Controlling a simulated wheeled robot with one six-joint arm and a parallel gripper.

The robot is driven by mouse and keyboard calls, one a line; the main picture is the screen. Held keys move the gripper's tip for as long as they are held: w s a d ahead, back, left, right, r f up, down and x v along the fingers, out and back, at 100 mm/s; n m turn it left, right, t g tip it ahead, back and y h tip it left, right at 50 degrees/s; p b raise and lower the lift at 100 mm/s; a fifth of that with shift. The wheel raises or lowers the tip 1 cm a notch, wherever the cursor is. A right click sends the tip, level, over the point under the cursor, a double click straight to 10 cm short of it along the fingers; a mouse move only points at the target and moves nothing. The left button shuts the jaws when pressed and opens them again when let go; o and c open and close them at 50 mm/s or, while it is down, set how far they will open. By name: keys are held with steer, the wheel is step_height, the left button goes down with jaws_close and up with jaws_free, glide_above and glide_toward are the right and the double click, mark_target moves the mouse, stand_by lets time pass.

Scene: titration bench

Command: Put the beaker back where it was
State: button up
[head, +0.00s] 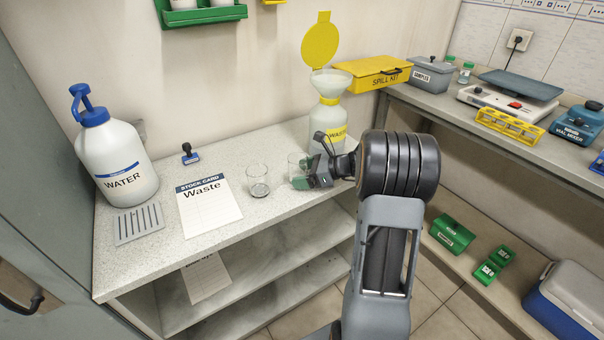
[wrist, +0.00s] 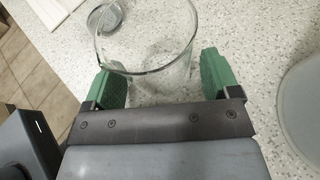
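A clear glass beaker (head: 294,163) is at my gripper (head: 308,172), near the front right of the pale speckled counter (head: 275,212).
A white waste container (head: 328,118) with a funnel and raised yellow lid stands behind my gripper. A stock card (head: 207,207), a drain tray (head: 138,224) and a water jug (head: 122,160) are on the left.

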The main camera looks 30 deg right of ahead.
steer(key=shift+r, duration=0.3)
steer(key=p+v, duration=0.2)
steer(key=v, duration=0.9)
steer(key=shift+s+d, duration=0.1)
steer(key=shift+d, duration=0.05)
steer(key=s+a+n+g+h, duration=0.2)
steer(key=s+a+n, duration=0.3)
steer(key=n, duration=0.3)
steer(key=s+a+n+g+h, duration=0.1)
steer(key=s+a+n+h, duration=0.4)
steer(key=a+n, duration=0.3)
steer(key=s+a+n+g+h, duration=0.2)
steer(key=s+a+n, duration=0.3)
steer(key=n, duration=0.4)
steer(key=shift+s+a+f+n+g+h, duration=0.1)
steer(key=shift+a+f+n+g+h, duration=0.1)
steer(key=shift+a+h, duration=0.2)
steer(key=shift+s+a+f+n+g+h, duration=0.1)
steer(key=shift+a+f+n+h, duration=0.1)
steer(key=shift+a+h, duration=0.2)
